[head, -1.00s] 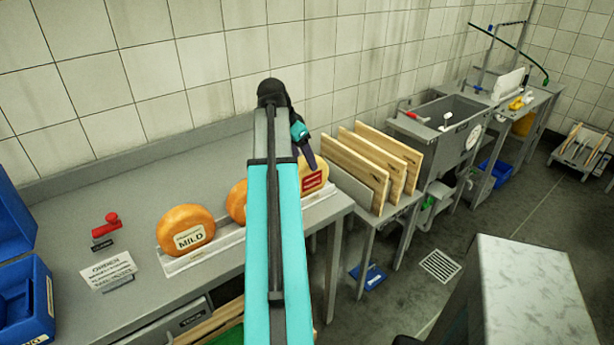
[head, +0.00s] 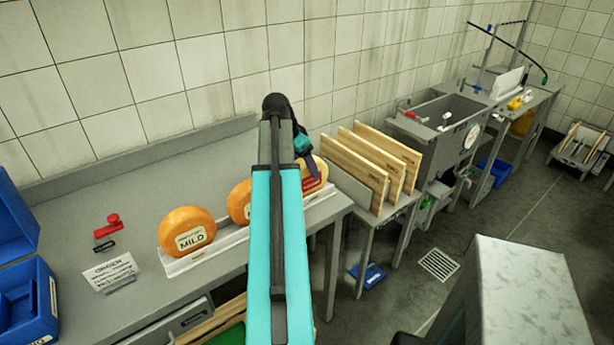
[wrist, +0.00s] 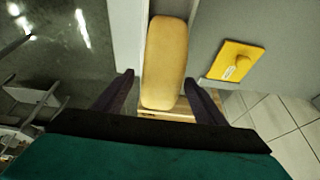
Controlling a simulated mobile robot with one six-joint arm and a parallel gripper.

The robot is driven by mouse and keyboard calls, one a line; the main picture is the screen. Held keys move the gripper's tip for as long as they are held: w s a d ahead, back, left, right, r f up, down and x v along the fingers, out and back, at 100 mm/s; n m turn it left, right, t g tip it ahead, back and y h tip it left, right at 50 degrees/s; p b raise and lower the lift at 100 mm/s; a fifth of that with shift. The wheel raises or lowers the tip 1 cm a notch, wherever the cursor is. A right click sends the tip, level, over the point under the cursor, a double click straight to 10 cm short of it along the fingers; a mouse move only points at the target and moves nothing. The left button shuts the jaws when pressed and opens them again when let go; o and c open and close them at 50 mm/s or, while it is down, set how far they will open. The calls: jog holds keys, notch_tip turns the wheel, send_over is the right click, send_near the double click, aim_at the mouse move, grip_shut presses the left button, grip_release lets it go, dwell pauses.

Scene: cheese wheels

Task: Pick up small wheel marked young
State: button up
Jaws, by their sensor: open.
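A pale yellow cheese wheel with a red label (head: 321,172) stands on edge at the right end of the rack, partly hidden by my gripper; I cannot read its label. In the wrist view the wheel (wrist: 166,55) appears edge-on, its lower end between my two fingers, with a gap on each side. My gripper (wrist: 159,77) is open and empty. In the head view my gripper (head: 312,166) is just above and against the outline of this wheel. An orange wheel marked MILD (head: 187,232) stands at the left, and another orange wheel (head: 240,202) is half hidden behind my arm.
The white rack (head: 205,256) runs along the bench's front edge. Wooden boards (head: 365,165) stand upright to the right. A red-handled tool (head: 107,226), a sign (head: 110,272) and a blue bin (head: 25,300) are left.

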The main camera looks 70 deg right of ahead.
jog(key=shift+x, duration=1.1)
jog(key=c, duration=1.6)
jog(key=shift+d+r, duration=0.1)
jog(key=shift+r, duration=0.05)
jog(key=shift+r+b, duration=0.65)
jog(key=shift+r, duration=1.05)
jog(key=shift+s+a, duration=0.25)
jog(key=shift+a, duration=0.55)
jog(key=s+a+b, duration=0.1)
jog(key=a, duration=0.3)
jog(key=s+a+r+b, duration=0.1)
jog(key=s+a, duration=0.1)
jog(key=a, duration=0.3)
jog(key=s+a+b, duration=0.1)
jog(key=a, duration=0.3)
jog(key=shift+s+a+r, duration=0.2)
jog(key=shift+a, duration=0.15)
jog(key=shift+s, duration=0.1)
